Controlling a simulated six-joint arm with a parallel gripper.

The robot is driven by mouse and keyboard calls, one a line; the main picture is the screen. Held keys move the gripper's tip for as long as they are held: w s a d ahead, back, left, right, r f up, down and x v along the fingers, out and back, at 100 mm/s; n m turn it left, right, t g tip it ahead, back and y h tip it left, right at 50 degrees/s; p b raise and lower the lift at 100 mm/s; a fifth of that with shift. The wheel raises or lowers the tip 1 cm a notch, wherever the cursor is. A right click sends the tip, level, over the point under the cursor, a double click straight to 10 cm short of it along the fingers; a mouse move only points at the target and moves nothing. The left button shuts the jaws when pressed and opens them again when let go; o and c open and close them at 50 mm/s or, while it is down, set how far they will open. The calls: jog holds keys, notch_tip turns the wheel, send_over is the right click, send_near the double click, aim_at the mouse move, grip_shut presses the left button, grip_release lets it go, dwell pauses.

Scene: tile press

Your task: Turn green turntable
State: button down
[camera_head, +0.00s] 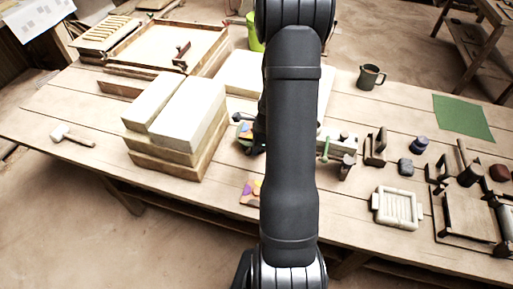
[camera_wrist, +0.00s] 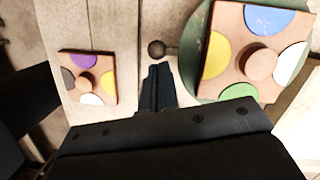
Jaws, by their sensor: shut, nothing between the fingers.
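The green turntable (camera_wrist: 189,62) is on the right in the wrist view, with a square terracotta tile (camera_wrist: 232,52) on top. This tile has blue, white, yellow and green patches and a raised round centre. A dark round knob (camera_wrist: 157,48) is just left of the turntable's rim. My gripper (camera_wrist: 157,72) is shut and empty, its fingertips just below the knob in the picture. Whether they touch it I cannot tell. In the head view the turntable (camera_head: 242,131) is partly hidden by my arm.
A smaller patched tile (camera_wrist: 75,83) lies left of my fingers; it also shows in the head view (camera_head: 250,187). Tall pale blocks (camera_head: 188,110) stand left of the turntable. A metal press-like device (camera_head: 343,143) stands to the right.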

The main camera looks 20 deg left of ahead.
dwell(0.4)
jog(key=w+d+r, duration=0.1)
jog(key=d+r, duration=0.5)
jog(key=r, duration=0.4)
jog(key=shift+w+r, duration=0.25)
jog(key=shift+r, duration=0.05)
jog(key=shift+f, duration=0.1)
jog(key=x, duration=0.3)
jog(key=a+x, duration=0.1)
jog(key=x, duration=0.3)
jog(key=a+x, duration=0.1)
jog(key=x, duration=0.3)
jog(key=shift+s+a+r, duration=0.15)
jog(key=shift+s+r, duration=0.05)
jog(key=shift+r, duration=0.1)
jog(key=shift+s+a+f, duration=0.15)
jog(key=shift+a, duration=0.55)
